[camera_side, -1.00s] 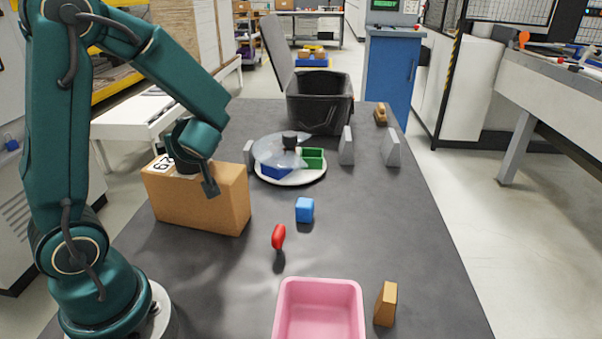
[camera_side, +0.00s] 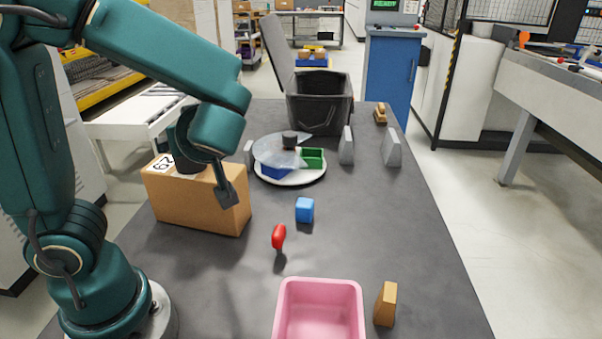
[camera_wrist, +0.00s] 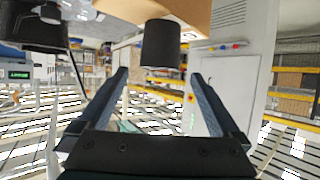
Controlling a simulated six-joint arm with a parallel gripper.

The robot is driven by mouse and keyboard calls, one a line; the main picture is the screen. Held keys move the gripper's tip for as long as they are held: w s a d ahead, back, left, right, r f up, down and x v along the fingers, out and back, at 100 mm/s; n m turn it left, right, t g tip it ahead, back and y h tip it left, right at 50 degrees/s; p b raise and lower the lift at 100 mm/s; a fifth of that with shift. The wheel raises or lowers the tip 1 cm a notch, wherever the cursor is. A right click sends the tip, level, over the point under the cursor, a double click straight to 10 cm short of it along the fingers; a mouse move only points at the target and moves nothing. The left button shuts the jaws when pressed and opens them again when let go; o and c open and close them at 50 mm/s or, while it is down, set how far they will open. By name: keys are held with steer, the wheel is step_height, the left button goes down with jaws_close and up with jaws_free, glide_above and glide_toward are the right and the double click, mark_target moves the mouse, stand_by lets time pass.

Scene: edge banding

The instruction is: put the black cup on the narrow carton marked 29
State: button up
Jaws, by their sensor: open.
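The brown carton (camera_side: 200,205) stands at the left of the table, its top label marked with a number that seems to be 29. The black cup (camera_side: 188,166) stands on the carton's top, partly hidden by my wrist in the side view. In the wrist view, which is upside down, the cup (camera_wrist: 160,45) sits against the brown carton surface (camera_wrist: 165,12). My gripper (camera_side: 228,197) is open, beside the cup over the carton's right end. In the wrist view the fingers (camera_wrist: 159,74) are spread, with the cup just beyond their tips and nothing held.
A round tray (camera_side: 293,180) with blue and green boxes and a clear cover stands behind. A blue block (camera_side: 305,210), a red object (camera_side: 279,236), a pink bin (camera_side: 320,315) and a wooden wedge (camera_side: 386,304) stand in front. A black bin (camera_side: 320,105) is at the back.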

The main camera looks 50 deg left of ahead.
steer(key=s+d+f+m+h, duration=0.5)
steer(key=s+d+m+h, duration=0.1)
steer(key=m+h, duration=0.15)
steer(key=w+d+r+m+t+h, duration=0.1)
steer(key=w+d+m+t+h, duration=0.1)
steer(key=d+m+h, duration=0.3)
steer(key=d+m+t, duration=0.1)
steer(key=d+m, duration=0.2)
steer(key=shift+d+r, duration=0.25)
steer(key=shift+d, duration=0.1)
